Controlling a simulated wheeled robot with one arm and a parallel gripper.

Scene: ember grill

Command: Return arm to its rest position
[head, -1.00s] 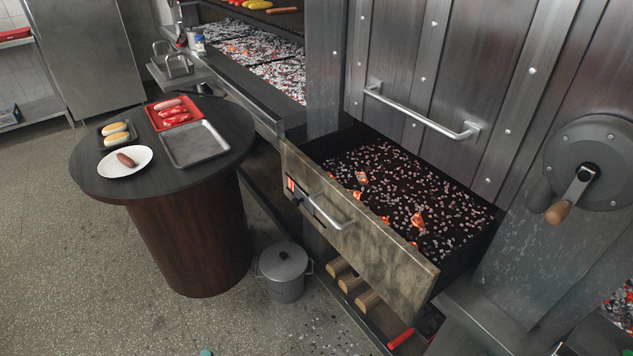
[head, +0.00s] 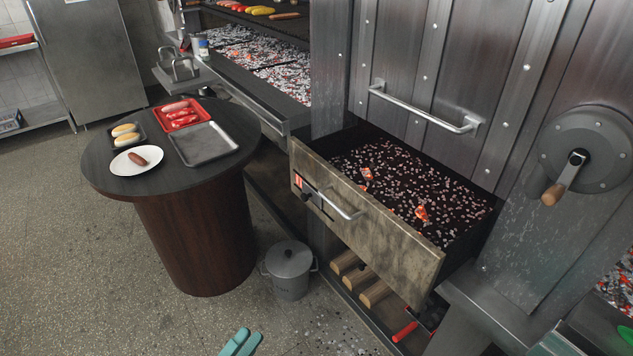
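Two teal finger-like strips, apparently my gripper (head: 242,342), show at the bottom edge, low over the floor in front of the round table. They lie close side by side. The rest of the gripper and the arm are out of frame, and I cannot tell whether it is open or shut. Nothing shows between the strips. The gripper appears clear of the drawer (head: 365,215), which is pulled out of the grill and holds dark coals with a few glowing orange lumps.
The round dark table (head: 105,180) carries a red tray (head: 203,108), a grey tray (head: 205,145) and a white plate (head: 122,162) with a sausage. A lidded metal pot (head: 289,268) stands on the floor by the drawer. Logs (head: 345,262) lie below. The floor at left is clear.

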